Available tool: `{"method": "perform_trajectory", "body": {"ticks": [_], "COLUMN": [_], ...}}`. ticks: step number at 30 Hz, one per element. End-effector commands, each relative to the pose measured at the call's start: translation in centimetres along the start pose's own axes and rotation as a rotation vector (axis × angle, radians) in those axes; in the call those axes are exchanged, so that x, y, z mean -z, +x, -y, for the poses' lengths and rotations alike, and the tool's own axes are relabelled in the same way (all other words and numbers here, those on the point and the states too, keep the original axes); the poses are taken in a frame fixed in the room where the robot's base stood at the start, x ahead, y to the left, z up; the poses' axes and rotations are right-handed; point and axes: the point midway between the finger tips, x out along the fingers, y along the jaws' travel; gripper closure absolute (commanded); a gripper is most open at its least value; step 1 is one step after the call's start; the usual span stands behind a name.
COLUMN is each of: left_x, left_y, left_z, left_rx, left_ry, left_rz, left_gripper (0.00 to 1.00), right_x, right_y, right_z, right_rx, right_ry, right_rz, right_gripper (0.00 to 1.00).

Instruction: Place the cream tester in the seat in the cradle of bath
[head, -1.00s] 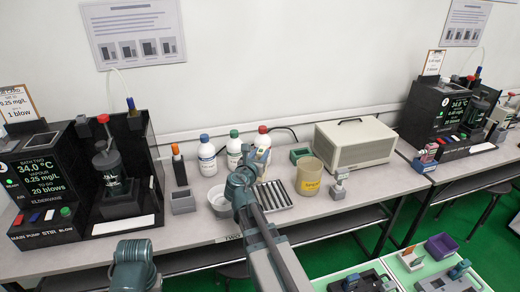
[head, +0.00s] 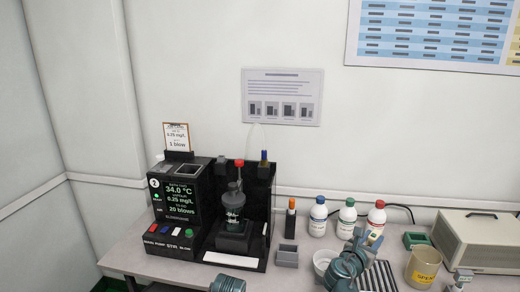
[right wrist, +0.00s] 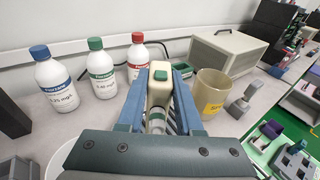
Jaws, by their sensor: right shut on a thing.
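The cream tester (right wrist: 158,92), with a green patch on its end, is held between the blue fingers of my right gripper (right wrist: 160,78) in the right wrist view. In the head view my right gripper (head: 369,238) is at the lower right, in front of the red-capped bottle, and the tester is only a small pale patch there. The bath (head: 180,205) is a black machine at the left of the bench, its screen reading 34.0 °C. A small grey open-topped block (head: 287,256) stands right of it. I cannot make out which part is the cradle's seat.
Blue-capped (head: 318,218), green-capped (head: 346,217) and red-capped (head: 376,216) bottles stand along the wall. An orange-topped dark marker (head: 291,218) stands behind the grey block. A tan pot (head: 422,268), a green box (head: 416,240) and a cream case (head: 470,235) are at the right.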

Motion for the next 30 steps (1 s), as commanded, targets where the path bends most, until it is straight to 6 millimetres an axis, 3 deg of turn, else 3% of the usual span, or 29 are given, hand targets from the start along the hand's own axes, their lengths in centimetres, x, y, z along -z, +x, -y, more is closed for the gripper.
{"method": "perform_trajectory", "body": {"ticks": [1, 9, 13, 18, 30], "left_x": [-0.1, -0.5, -0.6, -0.7, -0.6], "left_y": [-2.1, -8.5, -10.6, -11.3, -10.2], "left_z": [0.2, 0.8, 1.0, 1.1, 1.0], "left_rx": [0.0, 0.0, 0.0, 0.0, 0.0], "left_ry": [0.0, -0.001, -0.001, -0.001, -0.001], "left_rz": [0.0, 0.0, 0.0, 0.0, 0.0], "left_gripper": [0.5, 0.5, 0.5, 0.5, 0.5], "right_x": [-2.1, -8.5, -10.6, -11.3, -10.2], "right_y": [-0.3, -1.3, -1.6, -1.7, -1.5], "right_z": [0.0, 0.0, 0.0, 0.0, 0.1], "right_rx": [0.0, 0.0, 0.0, 0.0, 0.007], "right_ry": [0.0, 0.0, 0.0, 0.0, 0.0], "right_rz": [0.0, 0.0, 0.0, 0.0, 0.0], "right_gripper": [1.0, 1.0, 1.0, 1.0, 1.0]}}
